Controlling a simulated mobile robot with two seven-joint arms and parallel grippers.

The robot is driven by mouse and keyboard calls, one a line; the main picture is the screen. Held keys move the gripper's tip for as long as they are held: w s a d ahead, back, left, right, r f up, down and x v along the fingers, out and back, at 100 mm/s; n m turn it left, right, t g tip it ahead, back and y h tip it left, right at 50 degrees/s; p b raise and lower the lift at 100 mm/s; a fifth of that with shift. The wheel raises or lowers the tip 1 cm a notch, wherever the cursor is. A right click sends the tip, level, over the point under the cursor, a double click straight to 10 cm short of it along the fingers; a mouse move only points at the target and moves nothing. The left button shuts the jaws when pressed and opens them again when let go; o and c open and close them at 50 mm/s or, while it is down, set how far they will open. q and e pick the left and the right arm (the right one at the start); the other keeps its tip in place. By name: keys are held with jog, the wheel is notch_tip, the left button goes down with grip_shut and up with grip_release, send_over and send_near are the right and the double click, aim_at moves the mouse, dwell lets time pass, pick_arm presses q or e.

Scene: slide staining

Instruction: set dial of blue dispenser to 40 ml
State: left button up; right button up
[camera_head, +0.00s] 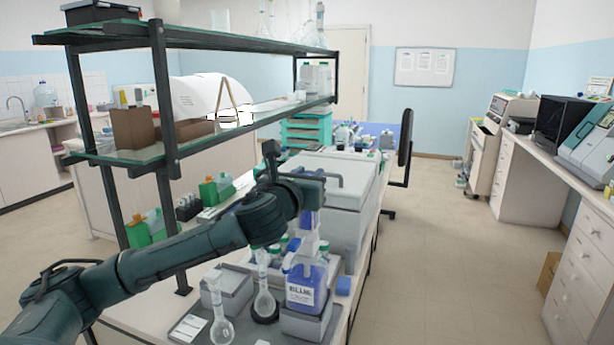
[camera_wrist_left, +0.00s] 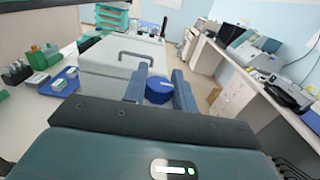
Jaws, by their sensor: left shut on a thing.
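The blue dispenser (camera_head: 305,287) is a bottle of blue liquid labelled "BLUE", standing upright on a grey block on the bench, with a pale pump head on top. My left gripper (camera_head: 308,205) is over the top of the dispenser. In the left wrist view my left gripper (camera_wrist_left: 160,82) has its two blue fingers either side of a round blue dial (camera_wrist_left: 158,92), and it is shut on this dial. The dial's scale and setting cannot be read. My right gripper is in neither view.
Two glass flasks (camera_head: 264,303) stand left of the dispenser on a dark tray (camera_head: 190,328). A large grey box with a handle (camera_head: 345,190) is behind. A glass-shelved rack (camera_head: 160,110) rises on the left. The floor on the right (camera_head: 440,270) is clear.

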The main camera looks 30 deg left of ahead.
pick_arm(q)
jog(key=shift+c, duration=0.5)
jog(key=shift+n+y, duration=0.3)
jog(key=shift+y, duration=0.1)
jog(key=n+g+y, duration=0.2)
jog(key=n+y, duration=0.1)
jog(key=y, duration=0.1)
jog(key=shift+d, duration=0.1)
jog(key=shift+n+g+y, duration=2.5)
jog(key=shift+g+y, duration=0.3)
jog(key=shift+y, duration=0.1)
jog(key=shift+g, duration=0.3)
jog(key=o, duration=1)
